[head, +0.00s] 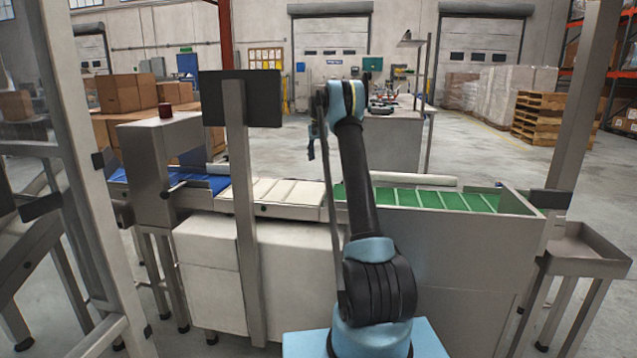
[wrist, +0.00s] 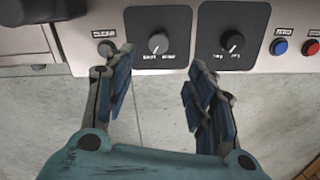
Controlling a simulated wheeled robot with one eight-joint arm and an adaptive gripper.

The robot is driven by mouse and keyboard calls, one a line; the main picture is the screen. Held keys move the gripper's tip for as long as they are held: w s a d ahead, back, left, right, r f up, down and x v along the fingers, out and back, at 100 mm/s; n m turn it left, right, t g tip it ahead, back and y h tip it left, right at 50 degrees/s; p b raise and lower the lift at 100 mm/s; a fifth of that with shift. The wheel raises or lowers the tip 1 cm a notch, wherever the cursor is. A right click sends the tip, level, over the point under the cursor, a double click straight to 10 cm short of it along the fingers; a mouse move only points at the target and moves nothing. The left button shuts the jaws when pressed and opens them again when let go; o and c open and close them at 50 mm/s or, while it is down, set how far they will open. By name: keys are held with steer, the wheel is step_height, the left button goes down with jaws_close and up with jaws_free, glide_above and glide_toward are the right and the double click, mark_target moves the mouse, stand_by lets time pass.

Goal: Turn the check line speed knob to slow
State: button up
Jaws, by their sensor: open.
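In the wrist view a control panel edge carries two round knobs on dark square plates. The left knob (wrist: 158,43) is grey with a pointer mark. The right knob (wrist: 233,41) is black with a pale pointer tilted to the upper right. The small print under both is too blurred to read, so I cannot tell which is the check line speed knob or its setting. My gripper (wrist: 160,68) is open and empty. Its blue-padded fingers are spread, below the left knob in the picture, apart from both knobs. In the head view my gripper cannot be made out clearly.
A blue button (wrist: 281,47) and a red button (wrist: 310,47) are right of the knobs; a dark button (wrist: 106,48) is to the left. The head view shows a conveyor with a green belt (head: 420,197), a post-mounted screen (head: 241,98) and a side tray (head: 585,262).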

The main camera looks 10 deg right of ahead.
step_height(320, 180, down, 12)
steer(key=shift+d+r, duration=0.1)
stand_by(0.4)
steer(key=c, duration=1.1)
